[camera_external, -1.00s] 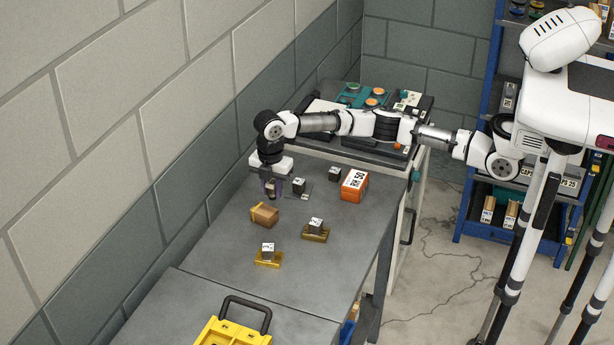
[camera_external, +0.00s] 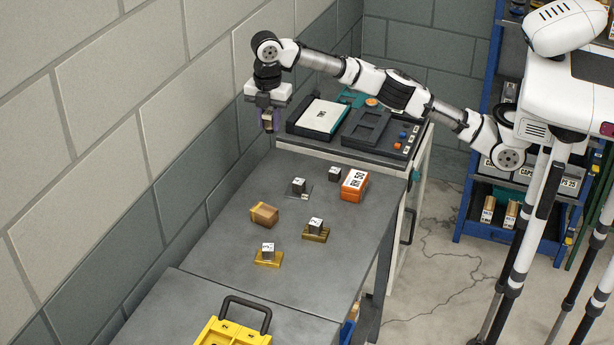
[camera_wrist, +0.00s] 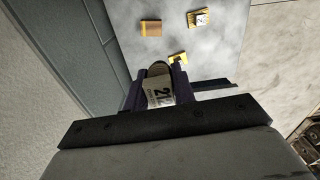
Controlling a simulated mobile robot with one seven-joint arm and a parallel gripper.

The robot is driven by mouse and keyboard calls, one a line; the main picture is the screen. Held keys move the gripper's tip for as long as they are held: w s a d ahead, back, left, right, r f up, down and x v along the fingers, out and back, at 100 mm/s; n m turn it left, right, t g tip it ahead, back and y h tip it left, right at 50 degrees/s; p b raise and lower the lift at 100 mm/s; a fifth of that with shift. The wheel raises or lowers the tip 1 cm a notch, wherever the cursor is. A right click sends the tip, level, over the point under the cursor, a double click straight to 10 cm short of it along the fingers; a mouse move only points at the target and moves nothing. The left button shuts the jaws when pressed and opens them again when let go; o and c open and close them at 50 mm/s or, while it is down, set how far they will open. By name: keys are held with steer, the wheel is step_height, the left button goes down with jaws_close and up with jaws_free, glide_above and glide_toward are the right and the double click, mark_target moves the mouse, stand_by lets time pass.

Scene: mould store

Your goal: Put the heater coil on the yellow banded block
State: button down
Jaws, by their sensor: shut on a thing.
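My gripper (camera_external: 268,127) is raised above the back left of the grey table. It is shut on a rounded part with a white label marked with numbers, which looks like the heater coil (camera_wrist: 160,88); the fingers hide its sides. The yellow banded block (camera_external: 264,214) is a brown block with a yellow band, resting on the table nearer the camera and well below my gripper. A brown block that looks like it also shows at the top of the wrist view (camera_wrist: 150,28), apart from the held part.
A loose dark cube (camera_external: 334,174) stands by an orange box (camera_external: 354,186). A yellow case (camera_external: 232,333) is in front. The wall runs along the left.

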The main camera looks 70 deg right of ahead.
mark_target(269, 132)
step_height(269, 132, down, 6)
steer(key=n+b, duration=0.3)
steer(key=n, duration=0.2)
steer(key=shift+w+r+n, duration=0.1)
steer(key=shift+n, duration=0.3)
step_height(269, 132, down, 17)
steer(key=n+b, duration=0.1)
steer(key=n, duration=0.1)
steer(key=shift+n, duration=0.3)
steer(key=shift+f+p, duration=0.35)
steer(key=shift+f, duration=1.8)
steer(key=c, duration=1.2)
jaws_free()
steer(key=shift+f, duration=0.15)
steer(key=shift+o, duration=0.2)
